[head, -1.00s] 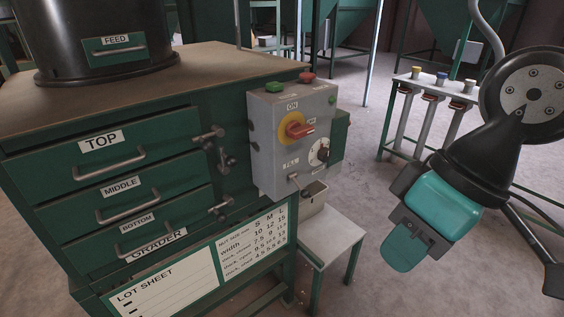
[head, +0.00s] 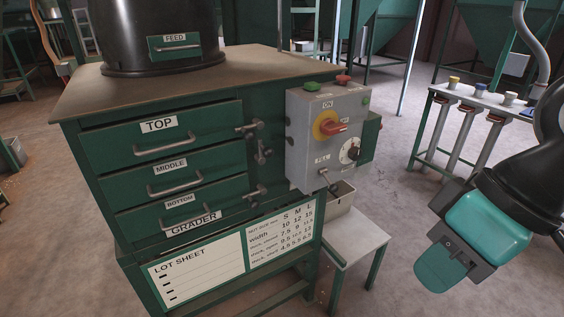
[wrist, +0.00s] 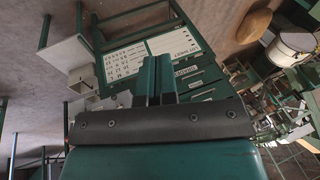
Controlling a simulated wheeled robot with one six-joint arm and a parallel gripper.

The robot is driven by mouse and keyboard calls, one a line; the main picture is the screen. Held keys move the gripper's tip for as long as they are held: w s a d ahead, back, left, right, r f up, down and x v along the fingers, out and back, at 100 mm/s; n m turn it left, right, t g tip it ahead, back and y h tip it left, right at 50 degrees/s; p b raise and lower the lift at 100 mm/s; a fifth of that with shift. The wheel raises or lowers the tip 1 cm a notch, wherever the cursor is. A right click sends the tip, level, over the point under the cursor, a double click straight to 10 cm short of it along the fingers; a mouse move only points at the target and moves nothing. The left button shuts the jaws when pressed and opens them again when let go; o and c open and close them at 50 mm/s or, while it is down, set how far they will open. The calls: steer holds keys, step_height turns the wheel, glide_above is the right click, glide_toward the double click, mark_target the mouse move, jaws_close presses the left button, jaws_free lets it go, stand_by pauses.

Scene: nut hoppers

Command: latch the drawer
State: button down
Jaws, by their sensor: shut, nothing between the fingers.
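The green grader cabinet holds a TOP drawer (head: 200,140), a MIDDLE drawer (head: 208,172) and a BOTTOM drawer (head: 215,199), each with a bar handle. All three look about flush; a small gap is hard to judge. Right of them are a top latch (head: 247,129) and a lower latch (head: 255,193), lying roughly sideways, and a middle latch (head: 262,155), standing roughly upright. My gripper (head: 431,284) is shut and empty, well right of the cabinet, pointing down-left. In the wrist view its shut fingers (wrist: 157,80) appear before the distant cabinet drawers (wrist: 190,80).
A grey control box (head: 325,138) with a red-and-yellow switch juts out right of the latches. Below it a small stand (head: 347,238) carries a bin. A rack with capped tubes (head: 470,98) stands at the right. Open floor lies between stand and rack.

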steer(key=m+t+y+b, duration=1.1)
steer(key=m+y+b, duration=0.2)
steer(key=m+b, duration=0.75)
glide_toward(265, 156)
steer(key=d+f+n+b, duration=0.2)
steer(key=d, duration=0.2)
steer(key=shift+w+d+r+p, duration=0.3)
steer(key=shift+w+p, duration=0.05)
steer(key=shift+w, duration=0.05)
steer(key=p+x, duration=0.5)
steer(key=x, duration=0.5)
steer(key=shift+p, duration=0.35)
